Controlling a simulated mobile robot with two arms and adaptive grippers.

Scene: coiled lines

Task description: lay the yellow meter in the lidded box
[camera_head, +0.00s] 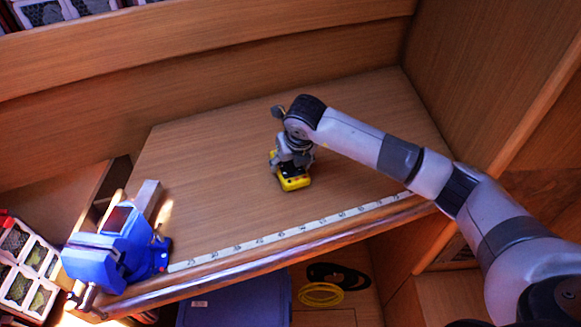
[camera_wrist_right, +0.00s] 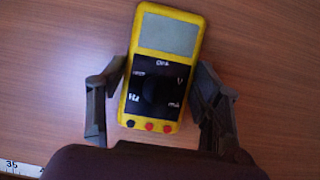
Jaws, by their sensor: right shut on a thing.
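The yellow meter (camera_head: 294,182) is at the middle of the wooden bench top, under my right gripper (camera_head: 289,160). In the right wrist view the meter (camera_wrist_right: 160,75) shows its grey screen, black dial face and red and black sockets. The right gripper (camera_wrist_right: 160,85) has a finger on each long side of the meter and is shut on it. I cannot tell whether the meter touches the bench. A blue-grey box (camera_head: 235,302), perhaps the lidded one, sits below the bench's front edge, partly hidden; its lid state is unclear. My left gripper is not in view.
A blue vise (camera_head: 112,248) is clamped at the bench's left front corner. A white measuring strip (camera_head: 290,232) runs along the front edge. Yellow coils (camera_head: 321,294) and black coils (camera_head: 338,274) lie below. Crates (camera_head: 25,268) stand at left. The bench top (camera_head: 210,170) is otherwise clear.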

